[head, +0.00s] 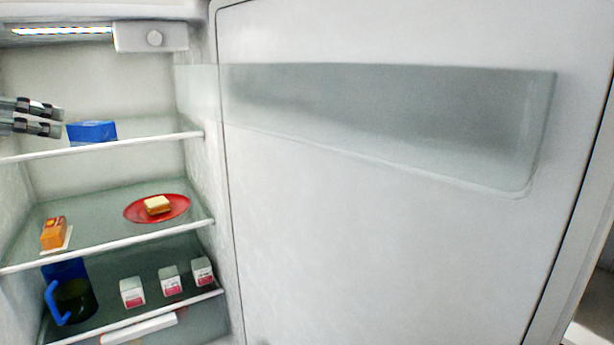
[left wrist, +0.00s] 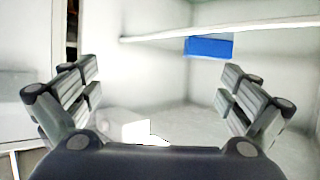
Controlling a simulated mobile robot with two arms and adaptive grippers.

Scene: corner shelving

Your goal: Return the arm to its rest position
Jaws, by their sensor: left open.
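My left gripper (head: 60,121) reaches in from the left edge of the head view, at the height of the top fridge shelf. Its jaws are apart in the left wrist view (left wrist: 160,85), with nothing held between them. A blue box (head: 92,131) rests on the top shelf, just right of the fingertips in the head view. It also shows in the left wrist view as a blue block (left wrist: 208,46), beyond the fingers and apart from them. Most of the left arm is out of the picture. My right gripper does not show.
The middle shelf (head: 100,206) holds an orange carton (head: 54,233) and a red plate (head: 181,210) with a sandwich-like item (head: 157,205). Below are a dark jug with a blue handle (head: 52,303) and several small white cartons (head: 132,292). The fridge door (head: 390,250) stands open at right.

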